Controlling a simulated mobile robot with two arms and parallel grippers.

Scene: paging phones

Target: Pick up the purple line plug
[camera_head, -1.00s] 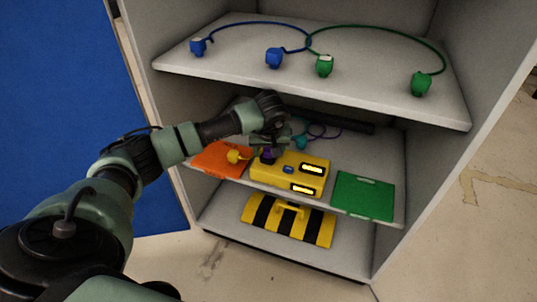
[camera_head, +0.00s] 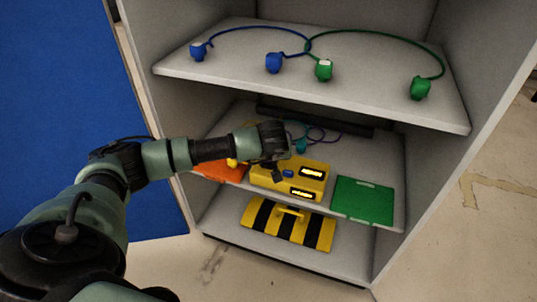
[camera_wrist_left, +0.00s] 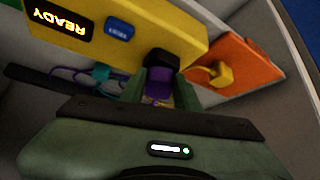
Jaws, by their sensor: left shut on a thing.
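The purple line plug (camera_wrist_left: 158,90) is between the two fingers of my left gripper (camera_wrist_left: 161,88) in the left wrist view. The gripper is shut on it. A black part (camera_wrist_left: 164,60) shows just beyond the plug, against the yellow box; I cannot tell whether the plug touches the box. In the head view my left gripper (camera_head: 277,172) is over the left part of the yellow box (camera_head: 312,183) on the middle shelf, and it hides the plug. The purple cord (camera_head: 318,135) lies behind the box. My right gripper is not in view.
A teal plug (camera_head: 301,146) lies behind the box. A yellow plug (camera_wrist_left: 221,75) is on the orange panel (camera_wrist_left: 238,68). A green panel (camera_head: 364,200) lies to the right.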

